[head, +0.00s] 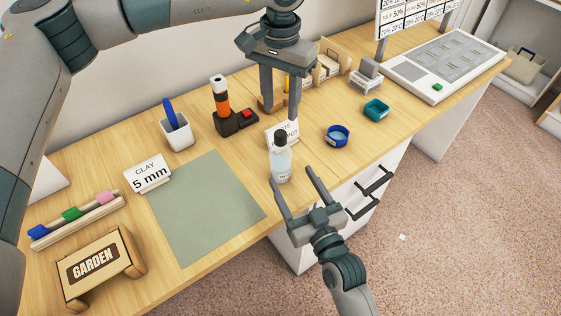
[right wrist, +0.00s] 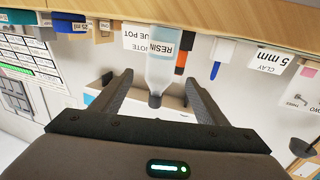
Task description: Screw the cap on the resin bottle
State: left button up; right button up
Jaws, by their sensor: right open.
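The resin bottle (head: 281,165) is clear with a white label and stands upright near the table's front edge. A dark cap (head: 281,137) sits at its top; I cannot tell how tight it is. In the right wrist view the bottle (right wrist: 161,62) appears upside down, its dark cap (right wrist: 154,99) between the finger lines. My right gripper (head: 292,177) is open in front of the bottle, its fingers pointing toward it and not closed on it. My left gripper (head: 281,112) points down above and behind the bottle, its fingers apart with nothing seen held.
A "GLUE POT" note card (head: 290,130) stands behind the bottle. A blue round dish (head: 337,135) and a teal dish (head: 376,109) lie to the right. A red-and-black device (head: 234,122) and a green mat (head: 204,206) are left. Drawer handles (head: 370,193) project below the edge.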

aim_at(276, 149)
jog(key=x, duration=1.2)
grip_shut()
